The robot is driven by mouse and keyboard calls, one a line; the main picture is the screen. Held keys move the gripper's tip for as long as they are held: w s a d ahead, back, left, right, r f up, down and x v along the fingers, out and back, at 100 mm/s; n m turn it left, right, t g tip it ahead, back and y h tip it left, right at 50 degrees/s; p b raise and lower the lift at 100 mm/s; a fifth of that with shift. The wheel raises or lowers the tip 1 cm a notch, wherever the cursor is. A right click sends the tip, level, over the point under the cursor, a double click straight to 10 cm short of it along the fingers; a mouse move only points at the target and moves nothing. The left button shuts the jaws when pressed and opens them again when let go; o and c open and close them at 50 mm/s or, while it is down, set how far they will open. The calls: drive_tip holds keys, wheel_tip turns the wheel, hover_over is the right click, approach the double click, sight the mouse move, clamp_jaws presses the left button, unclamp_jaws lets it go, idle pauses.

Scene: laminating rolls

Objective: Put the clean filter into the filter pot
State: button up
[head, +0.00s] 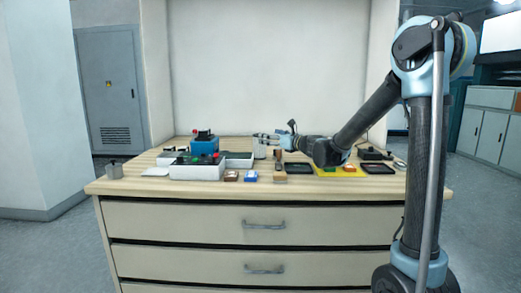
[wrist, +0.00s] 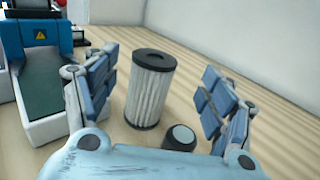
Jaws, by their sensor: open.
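A pleated white filter with black end caps (wrist: 152,92) stands upright on the wooden worktop in the wrist view. My gripper (wrist: 156,88) is open, with its blue padded fingers on either side of the filter and visible gaps to it. In the head view my gripper (head: 264,138) is over the back middle of the worktop, and a pale upright shape below it (head: 259,150) looks like the filter.
A short dark cylinder with a pale top (wrist: 180,137) stands close to the filter. A blue machine with a warning label (wrist: 38,48) is at the left. White bins (head: 196,172), a yellow mat (head: 340,171) and black trays (head: 378,168) occupy the worktop. The worktop behind the filter is clear.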

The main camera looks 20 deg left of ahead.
drive_tip(key=shift+s+x, duration=0.2)
drive_tip(key=shift+x, duration=3.35)
drive_tip(key=shift+a+f, duration=0.1)
drive_tip(key=shift+f, duration=0.1)
drive_tip(key=c, duration=1.5)
drive_tip(key=shift+o, duration=0.2)
wheel_tip(320, 180, up, 10)
